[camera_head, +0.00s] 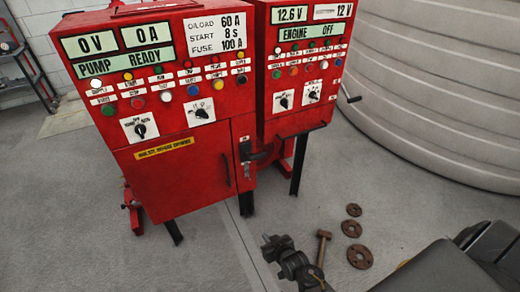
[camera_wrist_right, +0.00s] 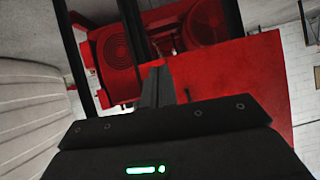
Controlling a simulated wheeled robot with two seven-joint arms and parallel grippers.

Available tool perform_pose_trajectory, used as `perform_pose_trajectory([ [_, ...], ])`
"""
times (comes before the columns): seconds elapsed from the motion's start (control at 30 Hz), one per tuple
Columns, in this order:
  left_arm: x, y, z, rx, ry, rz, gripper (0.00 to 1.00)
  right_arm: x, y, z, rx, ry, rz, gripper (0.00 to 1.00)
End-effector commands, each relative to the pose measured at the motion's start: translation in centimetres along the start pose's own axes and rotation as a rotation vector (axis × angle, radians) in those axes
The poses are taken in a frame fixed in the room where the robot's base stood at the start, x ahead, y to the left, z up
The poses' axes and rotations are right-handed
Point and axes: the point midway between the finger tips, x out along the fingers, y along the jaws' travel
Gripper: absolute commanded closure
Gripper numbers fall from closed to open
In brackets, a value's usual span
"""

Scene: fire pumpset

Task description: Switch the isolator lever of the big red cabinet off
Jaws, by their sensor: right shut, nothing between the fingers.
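The big red cabinet (camera_head: 170,160) stands at left centre in the head view, its display reading PUMP READY. Its black isolator lever (camera_head: 258,154) is at the right of its front, with the grip pointing right. My right gripper (camera_head: 466,235) is at the lower right of the head view, apart from the lever; its fingers are hard to make out there. In the right wrist view its fingers (camera_wrist_right: 160,85) are shut and empty, before red cabinet metal. The lever cannot be made out in that view. My left gripper is not in view.
A smaller red cabinet (camera_head: 303,70) stands just right of the big one, with a crank handle (camera_head: 350,95) at its side. A ribbed pale tank (camera_head: 440,90) fills the right. Rusty flanges (camera_head: 351,229) and a dark fitting (camera_head: 290,262) lie on the floor.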

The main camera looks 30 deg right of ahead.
Motion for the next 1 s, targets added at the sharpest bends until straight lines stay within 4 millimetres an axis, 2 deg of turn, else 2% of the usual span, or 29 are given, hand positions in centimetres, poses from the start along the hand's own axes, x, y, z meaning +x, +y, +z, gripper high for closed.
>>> perform_pose_trajectory([
  [0.03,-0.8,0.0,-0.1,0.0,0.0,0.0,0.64,-0.6,0.3,-5.1,0.006,0.089,0.007,1.0],
  [0.1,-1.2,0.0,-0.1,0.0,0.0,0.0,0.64,-1.6,0.9,-10.9,0.008,0.201,0.016,1.0],
  [0.2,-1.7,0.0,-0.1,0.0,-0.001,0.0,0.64,-3.7,1.8,-18.0,0.002,0.345,0.03,1.0],
  [0.3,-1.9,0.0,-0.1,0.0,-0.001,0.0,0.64,-6.3,2.5,-23.5,-0.01,0.466,0.043,1.0],
  [0.4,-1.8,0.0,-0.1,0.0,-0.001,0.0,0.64,-8.6,2.8,-27.3,-0.026,0.56,0.051,1.0],
  [0.5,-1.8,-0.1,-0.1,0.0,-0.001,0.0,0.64,-10.3,2.9,-29.5,-0.042,0.62,0.053,1.0],
  [0.6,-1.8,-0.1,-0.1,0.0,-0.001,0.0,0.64,-11.2,2.7,-30.7,-0.052,0.651,0.048,1.0],
  [1.0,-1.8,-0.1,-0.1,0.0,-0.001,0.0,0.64,-11.3,2.5,-31.0,-0.056,0.66,0.042,1.0],
])
